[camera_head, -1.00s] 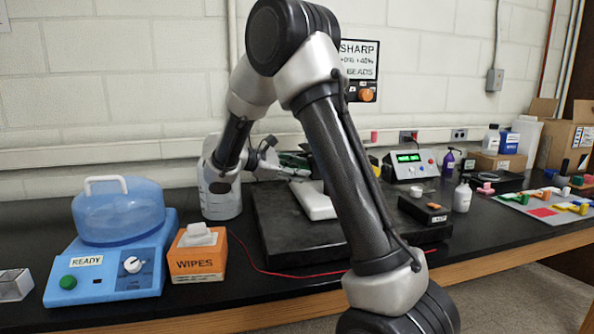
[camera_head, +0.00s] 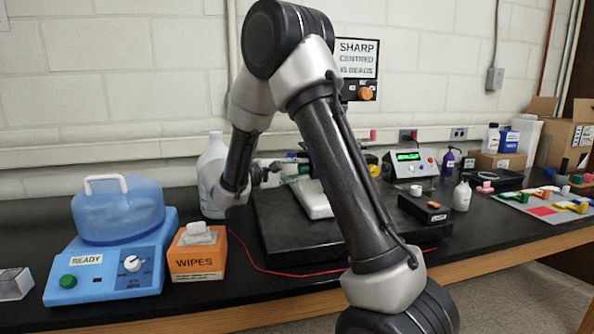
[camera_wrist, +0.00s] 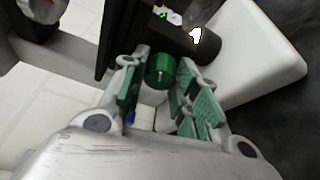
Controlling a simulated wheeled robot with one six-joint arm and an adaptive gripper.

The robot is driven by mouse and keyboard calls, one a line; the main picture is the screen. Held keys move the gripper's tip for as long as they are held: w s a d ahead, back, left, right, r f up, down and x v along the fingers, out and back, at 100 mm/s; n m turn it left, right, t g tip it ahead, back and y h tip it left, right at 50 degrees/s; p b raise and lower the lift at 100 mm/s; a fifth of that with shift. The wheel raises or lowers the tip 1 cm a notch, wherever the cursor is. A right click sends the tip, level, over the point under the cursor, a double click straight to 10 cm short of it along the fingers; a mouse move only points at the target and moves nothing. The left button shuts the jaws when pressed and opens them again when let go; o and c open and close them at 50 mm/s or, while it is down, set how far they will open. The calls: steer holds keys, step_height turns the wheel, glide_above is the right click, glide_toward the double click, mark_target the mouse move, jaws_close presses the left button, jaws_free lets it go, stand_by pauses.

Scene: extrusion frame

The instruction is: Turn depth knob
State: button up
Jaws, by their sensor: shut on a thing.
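A green round knob (camera_wrist: 158,72) on a dark device shows in the wrist view; I take it for the depth knob. My gripper (camera_wrist: 157,84) has green-padded fingers on both sides of the knob and is shut on it. In the head view my gripper (camera_head: 282,174) is small and partly behind my own arm, and the knob cannot be made out clearly. A white block-like part (camera_wrist: 250,55) of the device lies right of the knob; it also shows in the head view (camera_head: 312,200).
A black slab (camera_head: 290,240) bears the device. A white jug (camera_head: 212,165) stands close to my wrist. A wipes box (camera_head: 197,255) and a blue machine (camera_head: 118,262) are at left. A display box (camera_head: 410,165) and a small black box (camera_head: 424,211) are at right.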

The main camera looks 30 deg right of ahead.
stand_by(0.4)
steer(key=o, duration=1)
steer(key=s+a, duration=0.1)
steer(key=a, duration=1.1)
steer(key=shift+s+r, duration=0.2)
steer(key=shift+r, duration=0.15)
